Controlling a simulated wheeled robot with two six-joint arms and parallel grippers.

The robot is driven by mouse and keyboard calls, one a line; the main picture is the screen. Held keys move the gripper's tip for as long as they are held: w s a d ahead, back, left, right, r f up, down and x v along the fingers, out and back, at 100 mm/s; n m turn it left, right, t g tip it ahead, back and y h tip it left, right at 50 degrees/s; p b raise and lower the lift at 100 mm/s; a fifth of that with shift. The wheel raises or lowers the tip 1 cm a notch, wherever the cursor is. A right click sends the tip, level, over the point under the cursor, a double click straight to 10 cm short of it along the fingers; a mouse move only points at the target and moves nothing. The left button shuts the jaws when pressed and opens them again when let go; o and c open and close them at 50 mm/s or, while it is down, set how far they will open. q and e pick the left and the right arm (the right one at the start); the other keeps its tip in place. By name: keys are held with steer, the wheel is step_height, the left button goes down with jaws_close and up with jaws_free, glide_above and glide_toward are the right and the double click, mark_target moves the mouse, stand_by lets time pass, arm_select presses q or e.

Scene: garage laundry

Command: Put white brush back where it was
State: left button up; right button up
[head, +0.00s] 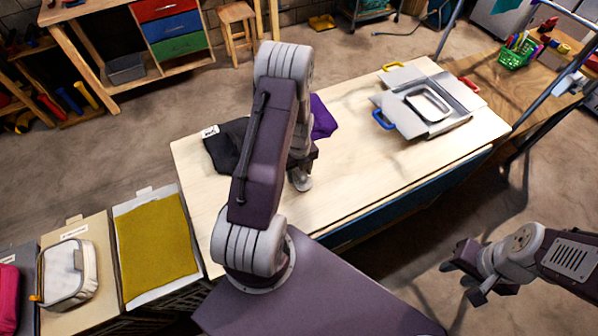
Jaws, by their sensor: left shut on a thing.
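My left gripper (302,168) is over the wooden table, mostly hidden behind my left arm. It is shut on a small pale object (301,182), which looks like the white brush. The object is low over the tabletop, and I cannot tell whether it touches it. My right gripper (460,284) is open and empty, over the floor off the table's front right.
The table (350,150) holds dark cloth (222,150), purple cloth (322,118) and a grey case-like item (430,100) with coloured handles. Bins with a mustard cloth (155,242) and a white pouch (68,272) stand left. The table's middle is clear.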

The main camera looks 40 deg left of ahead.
arm_select(q)
steer(key=shift+s, duration=0.1)
steer(key=o, duration=1.2)
steer(key=shift+f, duration=0.1)
step_height(320, 180, up, 12)
steer(key=shift+r+b, duration=0.2)
steer(key=shift+b, duration=0.2)
steer(key=s+d+r+n, duration=0.1)
steer(key=s+d+n, duration=0.2)
steer(key=n, duration=0.5)
steer(key=s+d+r+n, duration=0.2)
steer(key=s+d+n, duration=0.1)
steer(key=d+n, duration=0.3)
steer(key=s+d+r+n+t, duration=0.1)
steer(key=s+d+n, duration=0.2)
steer(key=n, duration=0.6)
steer(key=shift+d+r+n, duration=0.15)
steer(key=shift+d+n, duration=0.25)
steer(key=shift+d, duration=0.65)
